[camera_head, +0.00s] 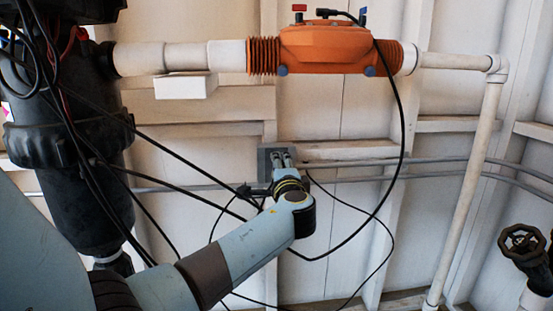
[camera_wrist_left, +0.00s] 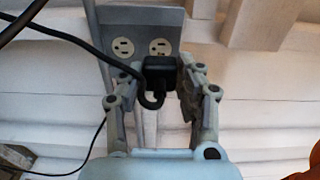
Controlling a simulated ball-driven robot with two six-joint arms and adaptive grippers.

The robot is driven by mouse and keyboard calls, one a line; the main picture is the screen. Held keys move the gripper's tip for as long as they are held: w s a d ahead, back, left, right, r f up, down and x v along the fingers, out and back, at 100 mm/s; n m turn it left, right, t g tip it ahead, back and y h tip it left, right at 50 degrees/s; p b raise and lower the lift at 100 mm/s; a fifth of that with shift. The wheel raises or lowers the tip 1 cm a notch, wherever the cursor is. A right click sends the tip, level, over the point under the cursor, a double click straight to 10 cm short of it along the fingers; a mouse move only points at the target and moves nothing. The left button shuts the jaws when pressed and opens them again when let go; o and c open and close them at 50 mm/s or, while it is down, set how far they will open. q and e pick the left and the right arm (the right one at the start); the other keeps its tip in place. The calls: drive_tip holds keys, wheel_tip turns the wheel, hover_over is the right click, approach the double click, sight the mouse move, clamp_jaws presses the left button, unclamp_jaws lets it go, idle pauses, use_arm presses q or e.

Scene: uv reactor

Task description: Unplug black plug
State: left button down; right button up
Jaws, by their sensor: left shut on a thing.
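The black plug (camera_wrist_left: 159,73) shows in the left wrist view, with its cord curling down from it and away to the upper left. My left gripper (camera_wrist_left: 160,70) is shut on it, one finger on each side. The grey outlet box (camera_wrist_left: 125,18) is right behind the plug, and two pale sockets show uncovered just above it. I cannot tell whether the plug's prongs are in a socket. In the head view the left gripper (camera_head: 282,163) is at the outlet box (camera_head: 265,153), and the plug is too hidden to make out. My right gripper is not in view.
Grey conduits (camera_head: 440,161) run along the white plank wall beside the box. Loose black cables (camera_head: 402,150) hang around my left arm. An orange reactor unit (camera_head: 325,45) on white pipe is above. A valve wheel (camera_head: 521,243) is at the lower right.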

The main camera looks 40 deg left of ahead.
use_arm(q)
drive_tip(key=shift+s+d, duration=0.4)
drive_tip(key=shift+d, duration=0.1)
